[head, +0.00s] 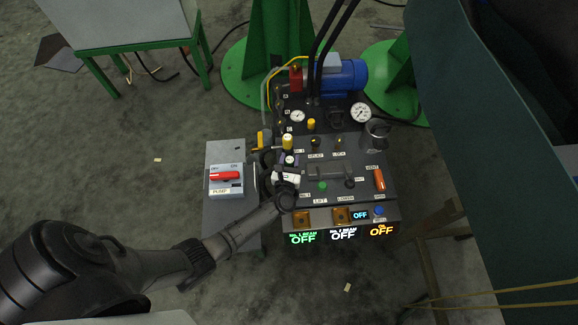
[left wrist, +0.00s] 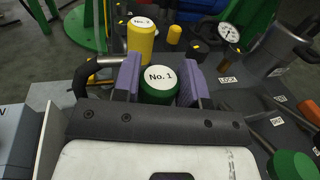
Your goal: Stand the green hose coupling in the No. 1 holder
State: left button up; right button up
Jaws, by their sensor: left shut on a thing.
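The green hose coupling (left wrist: 158,85) has a white top marked "No. 1". In the left wrist view it is upright between the purple fingertips of my left gripper (left wrist: 160,82), which is shut on it. In the head view my left gripper (head: 289,163) is over the left side of the dark control panel, with the coupling's white top (head: 289,159) just showing. The coupling's lower end and the No. 1 holder are hidden by the gripper, so I cannot tell whether it is seated. My right gripper is not in view.
A yellow coupling (left wrist: 141,42) with a white top stands just beyond the green one. A pump box (head: 227,180) with a red switch is to the left.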

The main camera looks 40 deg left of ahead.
pick_arm(q)
grip_shut()
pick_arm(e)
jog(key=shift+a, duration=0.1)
